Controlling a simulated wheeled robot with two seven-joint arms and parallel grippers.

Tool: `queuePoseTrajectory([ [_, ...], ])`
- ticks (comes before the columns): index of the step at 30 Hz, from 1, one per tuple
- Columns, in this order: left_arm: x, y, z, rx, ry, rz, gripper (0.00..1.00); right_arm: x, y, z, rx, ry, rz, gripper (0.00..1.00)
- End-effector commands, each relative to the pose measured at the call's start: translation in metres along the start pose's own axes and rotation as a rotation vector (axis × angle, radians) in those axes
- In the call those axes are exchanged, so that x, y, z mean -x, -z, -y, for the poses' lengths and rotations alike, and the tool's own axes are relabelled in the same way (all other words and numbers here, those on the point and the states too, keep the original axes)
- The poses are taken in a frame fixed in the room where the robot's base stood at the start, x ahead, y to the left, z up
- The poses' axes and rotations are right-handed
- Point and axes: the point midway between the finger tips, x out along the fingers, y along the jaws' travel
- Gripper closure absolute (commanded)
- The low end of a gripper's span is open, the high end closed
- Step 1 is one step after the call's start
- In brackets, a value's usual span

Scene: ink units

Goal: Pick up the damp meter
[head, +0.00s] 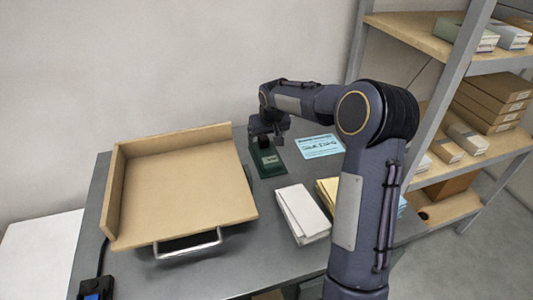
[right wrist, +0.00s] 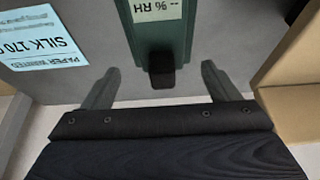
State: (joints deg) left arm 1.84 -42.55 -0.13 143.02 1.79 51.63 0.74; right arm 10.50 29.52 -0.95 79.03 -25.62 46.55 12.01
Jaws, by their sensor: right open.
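The damp meter (head: 268,163) is a dark green device lying on the grey table, right of the wooden tray. In the right wrist view the damp meter (right wrist: 163,40) shows a pale label reading "-- % RH" and a black tip pointing towards my gripper. My right gripper (head: 266,141) is over the meter's far end and hides part of it. In the right wrist view my right gripper (right wrist: 162,82) is open, with the black tip between its two fingers and gaps on both sides. I cannot tell its exact height above the table. My left gripper is not in view.
A wooden tray (head: 185,190) with a metal handle fills the table's left side. A blue paper card (head: 320,146) lies right of the meter. White stacked paper (head: 301,213) and a yellow stack (head: 327,190) lie nearer. A metal shelf (head: 440,47) with boxes stands right.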

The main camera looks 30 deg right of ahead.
Motion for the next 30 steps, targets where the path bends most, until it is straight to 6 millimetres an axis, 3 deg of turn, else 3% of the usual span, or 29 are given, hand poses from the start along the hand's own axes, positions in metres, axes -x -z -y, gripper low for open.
queuePoseTrajectory([
  [9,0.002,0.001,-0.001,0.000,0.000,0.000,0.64,-0.043,-0.004,0.001,0.000,0.001,0.003,0.18],
  [17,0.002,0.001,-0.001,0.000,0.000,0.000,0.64,-0.046,-0.004,0.001,-0.001,0.001,0.000,0.18],
  [30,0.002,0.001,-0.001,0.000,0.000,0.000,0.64,-0.045,-0.004,0.001,0.000,0.001,0.000,0.73],
])
